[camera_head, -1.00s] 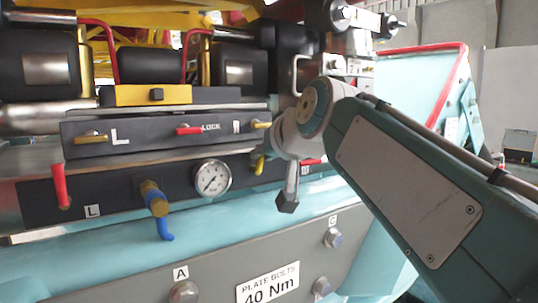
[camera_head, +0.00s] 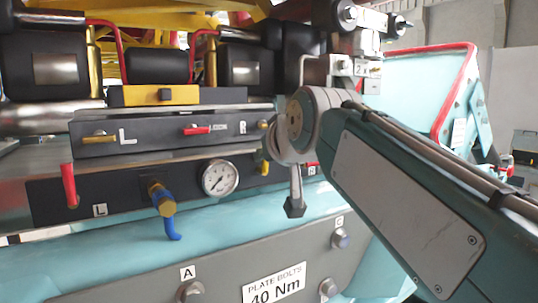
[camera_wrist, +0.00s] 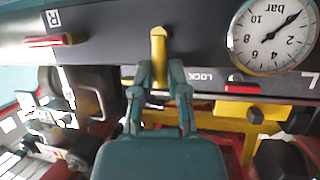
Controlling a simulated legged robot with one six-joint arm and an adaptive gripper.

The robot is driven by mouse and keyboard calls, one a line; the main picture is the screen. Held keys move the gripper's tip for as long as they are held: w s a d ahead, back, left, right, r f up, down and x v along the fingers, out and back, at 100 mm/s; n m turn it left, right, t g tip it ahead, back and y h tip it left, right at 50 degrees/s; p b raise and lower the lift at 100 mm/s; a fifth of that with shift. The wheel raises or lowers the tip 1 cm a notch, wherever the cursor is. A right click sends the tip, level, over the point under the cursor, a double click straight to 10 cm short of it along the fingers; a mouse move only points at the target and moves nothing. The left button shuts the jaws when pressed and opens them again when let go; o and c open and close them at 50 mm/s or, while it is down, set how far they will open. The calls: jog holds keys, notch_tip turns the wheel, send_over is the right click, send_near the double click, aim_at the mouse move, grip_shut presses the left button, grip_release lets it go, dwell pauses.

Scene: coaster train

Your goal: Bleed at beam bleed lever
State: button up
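A yellow lever (camera_wrist: 158,48) stands out from the dark lower panel (camera_wrist: 110,45) in the wrist view; no label shows on it. It also appears in the head view (camera_head: 264,163), partly covered by my arm. My gripper (camera_wrist: 160,72) is open, its two fingers on either side of this lever with small gaps. I cannot tell if either finger touches it. My gripper's fingers are hidden behind my wrist in the head view. The pressure gauge (camera_head: 219,179) is beside the lever; its needle points near the low end.
A red lever (camera_wrist: 52,40) by the R label and a red LOCK lever (camera_wrist: 242,88) are near my gripper. A brass valve with a blue handle (camera_head: 163,200) and a left red lever (camera_head: 69,186) are farther left. Plate bolts (camera_head: 190,291) are below.

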jog(key=o, duration=0.3)
jog(key=shift+w+a+f, duration=0.1)
jog(key=shift+f, duration=0.15)
jog(key=shift+o, duration=0.2)
jog(key=shift+r, duration=0.1)
jog(key=v, duration=1.2)
